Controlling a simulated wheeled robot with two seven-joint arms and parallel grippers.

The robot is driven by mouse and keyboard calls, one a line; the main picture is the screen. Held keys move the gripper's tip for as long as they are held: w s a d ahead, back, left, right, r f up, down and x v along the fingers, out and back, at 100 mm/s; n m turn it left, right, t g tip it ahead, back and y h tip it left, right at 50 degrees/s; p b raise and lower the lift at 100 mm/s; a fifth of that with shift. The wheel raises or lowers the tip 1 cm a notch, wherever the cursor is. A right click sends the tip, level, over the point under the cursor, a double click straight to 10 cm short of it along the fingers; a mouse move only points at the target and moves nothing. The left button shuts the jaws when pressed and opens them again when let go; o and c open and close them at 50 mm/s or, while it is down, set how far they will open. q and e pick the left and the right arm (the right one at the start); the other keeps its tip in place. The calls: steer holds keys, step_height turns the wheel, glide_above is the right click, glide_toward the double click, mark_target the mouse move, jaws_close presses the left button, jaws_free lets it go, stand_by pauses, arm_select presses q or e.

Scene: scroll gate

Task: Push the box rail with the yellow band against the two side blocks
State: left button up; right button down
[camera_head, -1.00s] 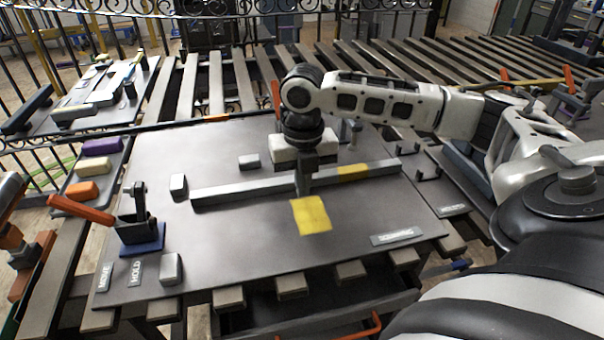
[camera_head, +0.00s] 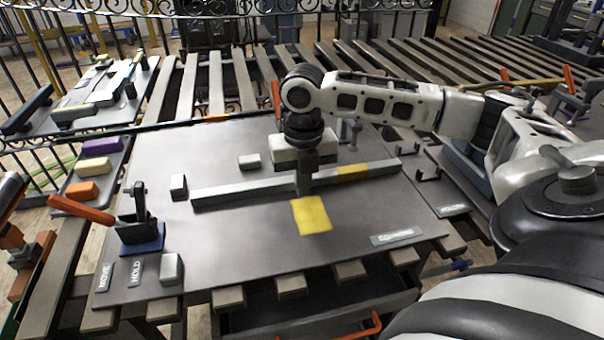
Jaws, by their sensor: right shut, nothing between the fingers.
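The grey box rail (camera_head: 245,188) lies across the dark board, its right end farther back than its left. Its yellow band (camera_head: 353,170) is right of the middle. My right gripper (camera_head: 304,190) points down at the rail's near side, shut and empty. It overlaps the rail in view; whether it touches is hard to tell. A small grey block (camera_head: 178,186) stands by the rail's left end, and another (camera_head: 249,161) lies behind the rail with a gap. I cannot tell for sure which are the two side blocks. My left gripper is out of view.
A yellow square (camera_head: 311,215) lies on the board (camera_head: 250,245) before the gripper. A pale block (camera_head: 303,146) sits behind the rail, partly hidden by my wrist. A clamp with an orange handle (camera_head: 82,209) stands front left, near a grey block (camera_head: 170,268). The front middle is clear.

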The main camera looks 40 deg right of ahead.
steer(key=shift+f, duration=0.9)
steer(key=shift+r+p, duration=0.2)
steer(key=shift+p, duration=0.6)
stand_by(0.7)
steer(key=shift+w+d+p, duration=0.25)
steer(key=shift+w+d, duration=0.2)
steer(key=shift+w, duration=0.35)
steer(key=shift+w+d+p, duration=0.25)
steer(key=shift+w+d, duration=0.15)
steer(key=shift+w, duration=0.35)
steer(key=shift+w+d+p, duration=0.25)
steer(key=shift+w+d, duration=0.2)
steer(key=shift+w, duration=0.35)
steer(key=shift+w+d, duration=0.45)
steer(key=shift+w, duration=0.35)
steer(key=shift+w+d, duration=0.4)
steer(key=shift+w, duration=0.35)
steer(key=shift+r, duration=0.1)
steer(key=shift+s+a+p, duration=0.2)
steer(key=shift+s+p, duration=0.1)
steer(key=shift+p, duration=0.3)
steer(key=shift+s+a+p, duration=0.4)
steer(key=shift+s+p, duration=0.25)
steer(key=shift+s, duration=0.15)
